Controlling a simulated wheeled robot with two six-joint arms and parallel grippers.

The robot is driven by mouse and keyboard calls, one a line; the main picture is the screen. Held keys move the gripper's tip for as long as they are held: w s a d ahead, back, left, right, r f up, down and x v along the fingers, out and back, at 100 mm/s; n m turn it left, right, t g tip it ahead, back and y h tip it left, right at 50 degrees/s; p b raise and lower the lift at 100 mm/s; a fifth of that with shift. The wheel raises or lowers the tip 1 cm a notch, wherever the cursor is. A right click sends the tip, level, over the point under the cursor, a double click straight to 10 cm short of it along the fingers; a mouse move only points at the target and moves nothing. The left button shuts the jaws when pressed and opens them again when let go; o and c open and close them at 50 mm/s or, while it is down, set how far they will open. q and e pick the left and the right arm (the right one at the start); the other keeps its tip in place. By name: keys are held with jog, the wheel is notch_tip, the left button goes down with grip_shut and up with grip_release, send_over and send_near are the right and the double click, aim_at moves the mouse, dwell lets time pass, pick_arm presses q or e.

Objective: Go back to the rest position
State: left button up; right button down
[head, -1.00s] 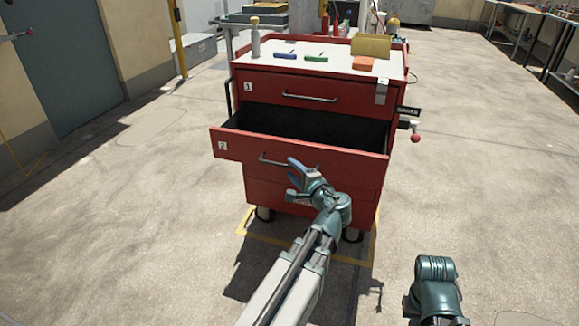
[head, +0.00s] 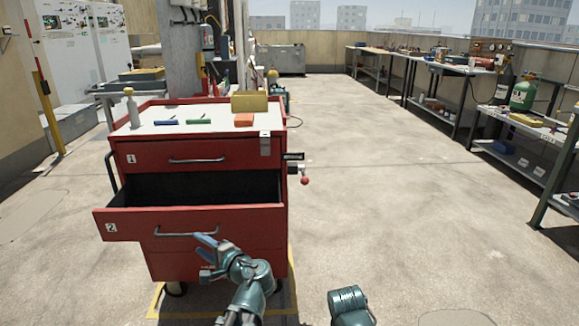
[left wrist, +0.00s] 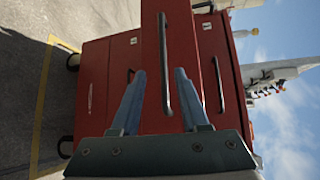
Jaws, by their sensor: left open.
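My left gripper (head: 205,246) is open and empty, in front of the red tool cart (head: 205,158). Its fingers are close to the right part of the drawer 2 handle (head: 186,234); the head view does not show whether they touch. In the left wrist view, my left gripper (left wrist: 159,74) has its two blue fingers apart, with the handle (left wrist: 165,65) appearing between and beyond them. Drawer 2 (head: 225,218) is pulled out, its visible inside dark and bare. Drawer 1 (head: 215,155) above is shut. A teal part of my right arm shows at the bottom; its gripper is hidden.
A white bottle (head: 132,110), blue block (head: 166,122), green block (head: 199,121), orange block (head: 243,119) and yellow piece (head: 249,103) are on the cart top. A crank with a red knob (head: 305,180) sticks out right. Workbenches (head: 440,68) line the right; floor between is clear.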

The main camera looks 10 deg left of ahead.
pick_arm(q)
jog(key=s+d+f+n+g+h+p, duration=0.1)
jog(key=s+d+f+g+h, duration=0.3)
jog(key=d, duration=0.5)
jog(key=s+d+f+n+g+h+p, duration=0.15)
jog(key=s+d+f+h, duration=0.35)
jog(key=d, duration=0.5)
jog(key=s+d+f+n+g+h+p, duration=0.1)
jog(key=s+d+f+g+h, duration=0.25)
jog(key=s+d+f, duration=0.45)
notch_tip(320, 180, up, 40)
jog(key=w+p, duration=0.1)
jog(key=p, duration=3.6)
jog(key=shift+w+d+f, duration=0.25)
jog(key=shift+w+d, duration=0.15)
jog(key=shift+d, duration=0.05)
